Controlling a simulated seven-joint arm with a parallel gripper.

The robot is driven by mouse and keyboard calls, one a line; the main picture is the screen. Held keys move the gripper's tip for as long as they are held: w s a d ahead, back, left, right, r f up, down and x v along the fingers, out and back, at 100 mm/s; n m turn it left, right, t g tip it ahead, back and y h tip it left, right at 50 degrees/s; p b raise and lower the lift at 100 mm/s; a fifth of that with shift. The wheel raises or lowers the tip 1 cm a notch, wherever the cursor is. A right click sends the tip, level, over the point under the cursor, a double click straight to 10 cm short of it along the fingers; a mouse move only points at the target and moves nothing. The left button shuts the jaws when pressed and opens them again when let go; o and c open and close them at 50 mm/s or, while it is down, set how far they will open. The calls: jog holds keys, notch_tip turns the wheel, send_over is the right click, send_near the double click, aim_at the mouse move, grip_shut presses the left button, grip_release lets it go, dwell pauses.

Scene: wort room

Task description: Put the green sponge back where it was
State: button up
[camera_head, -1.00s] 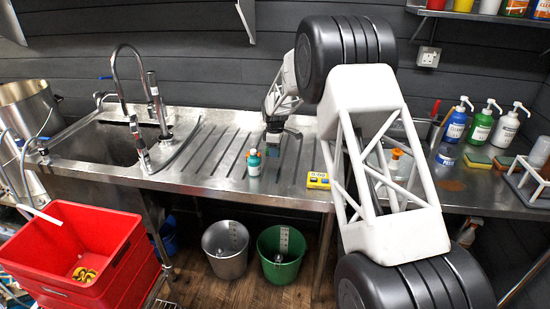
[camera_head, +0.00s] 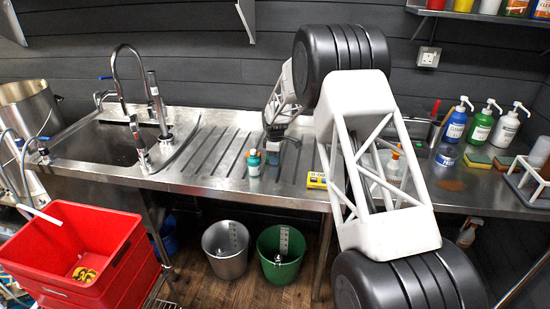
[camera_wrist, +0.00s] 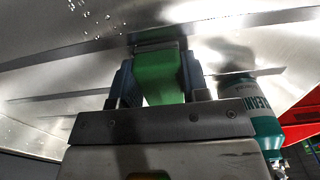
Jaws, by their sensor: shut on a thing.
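The green sponge (camera_wrist: 163,77) shows in the wrist view between the two fingers of my gripper (camera_wrist: 160,75), which is shut on it. Its far end is close to the steel surface; I cannot tell whether it touches. In the head view my gripper (camera_head: 273,152) is low over the ribbed steel drainboard (camera_head: 215,150), right of the sink, and I cannot make out the sponge there. A teal bottle (camera_head: 254,164) stands just left of my gripper in the head view. It shows at the right in the wrist view (camera_wrist: 252,105).
A yellow box (camera_head: 316,181) lies right of my gripper at the drainboard's front. Two other sponges (camera_head: 477,160) lie on the right counter near pump bottles (camera_head: 481,126). A red crate (camera_head: 75,250) stands front left. The sink (camera_head: 100,145) is at left.

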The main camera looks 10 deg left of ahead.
jog(key=o, duration=0.8)
jog(key=shift+r, duration=0.15)
jog(key=shift+r, duration=6)
